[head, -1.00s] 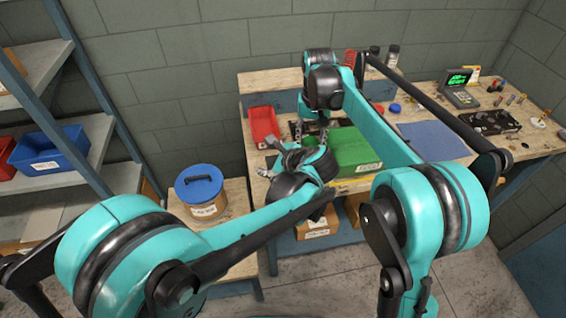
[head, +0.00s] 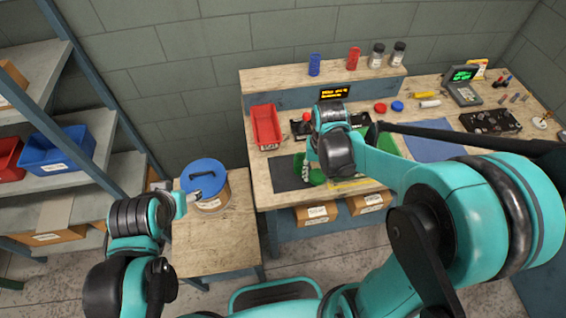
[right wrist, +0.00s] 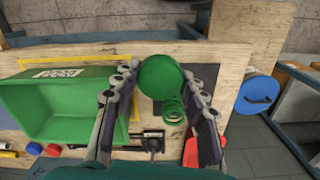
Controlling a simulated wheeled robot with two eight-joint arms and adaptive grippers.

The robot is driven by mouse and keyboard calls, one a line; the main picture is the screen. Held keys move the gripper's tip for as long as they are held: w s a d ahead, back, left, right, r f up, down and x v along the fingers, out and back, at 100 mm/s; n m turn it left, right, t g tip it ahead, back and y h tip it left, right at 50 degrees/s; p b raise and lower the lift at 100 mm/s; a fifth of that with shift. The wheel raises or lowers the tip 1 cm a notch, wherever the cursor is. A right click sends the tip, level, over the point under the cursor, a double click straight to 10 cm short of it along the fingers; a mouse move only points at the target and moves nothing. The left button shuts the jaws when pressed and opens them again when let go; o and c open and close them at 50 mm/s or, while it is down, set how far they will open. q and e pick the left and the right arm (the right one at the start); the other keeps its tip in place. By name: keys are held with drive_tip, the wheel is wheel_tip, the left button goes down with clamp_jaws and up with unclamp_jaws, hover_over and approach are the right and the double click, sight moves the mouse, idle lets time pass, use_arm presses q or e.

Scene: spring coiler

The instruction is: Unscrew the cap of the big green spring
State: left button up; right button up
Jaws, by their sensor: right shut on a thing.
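The round green cap (right wrist: 160,77) is between the fingers of my right gripper (right wrist: 160,70), which is shut on it. Green spring coils (right wrist: 172,113) show just below the cap in the right wrist view. In the head view the green spring (head: 311,172) stands near the front of the bench, partly behind my right arm, which hides the right fingers. My left gripper (head: 192,197) is beside the lidded tub at the left; its fingers are too small and covered to read.
A green bin (right wrist: 60,110) stands close beside my right gripper. A red bin (head: 264,127) and a dark mat (head: 288,173) are on the bench. A tub with a blue lid (head: 205,177) stands on a low side table. A blue mat (head: 432,141) lies clear at right.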

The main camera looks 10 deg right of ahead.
drive_tip(key=shift+s, duration=0.1)
drive_tip(key=b, duration=0.3)
hover_over(284, 180)
wheel_tip(284, 180, down, 7)
drive_tip(key=shift+s+d+f, duration=0.1)
wheel_tip(284, 180, down, 4)
drive_tip(key=shift+b, duration=0.65)
use_arm(q)
drive_tip(key=shift+n, duration=0.3)
wheel_tip(284, 180, down, 4)
drive_tip(key=shift+s+a+f, duration=0.1)
drive_tip(key=shift+s, duration=0.05)
use_arm(e)
drive_tip(key=o, duration=0.9)
drive_tip(key=shift+f, duration=0.15)
drive_tip(key=shift+c, duration=0.2)
drive_tip(key=o, duration=0.4)
use_arm(q)
drive_tip(key=shift+f, duration=0.15)
